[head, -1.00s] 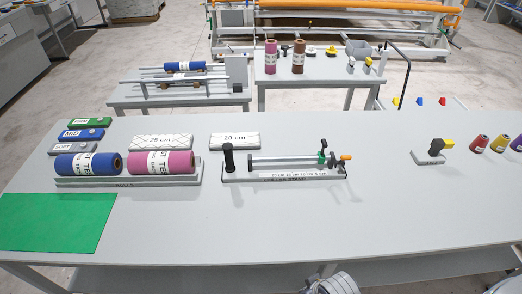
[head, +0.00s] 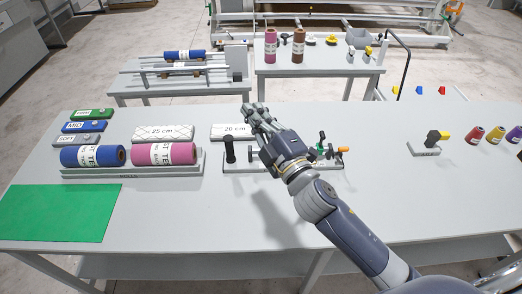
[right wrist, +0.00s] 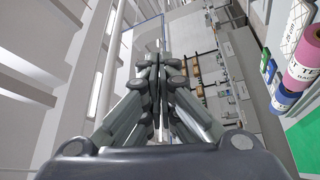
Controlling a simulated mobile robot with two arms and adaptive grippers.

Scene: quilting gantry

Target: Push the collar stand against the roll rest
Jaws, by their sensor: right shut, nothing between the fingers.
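The collar stand (head: 240,167) is a grey base on the table with a black upright post at its left end and green and orange parts at its right end. My right gripper (head: 256,110) is shut and empty, held above the stand and hiding its middle. The roll rest (head: 135,172), a grey tray labelled ROLLS, stands left of the collar stand with a small gap between them. It holds a blue roll (head: 88,156) and a pink roll (head: 163,154). In the right wrist view the fingers (right wrist: 158,62) are together. My left gripper is out of view.
A white 25 cm block (head: 163,132) and a 20 cm block (head: 230,131) lie behind. A green mat (head: 58,213) is at the front left. A small grey stand (head: 430,147) and several coloured cones are at the right. The front middle table is clear.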

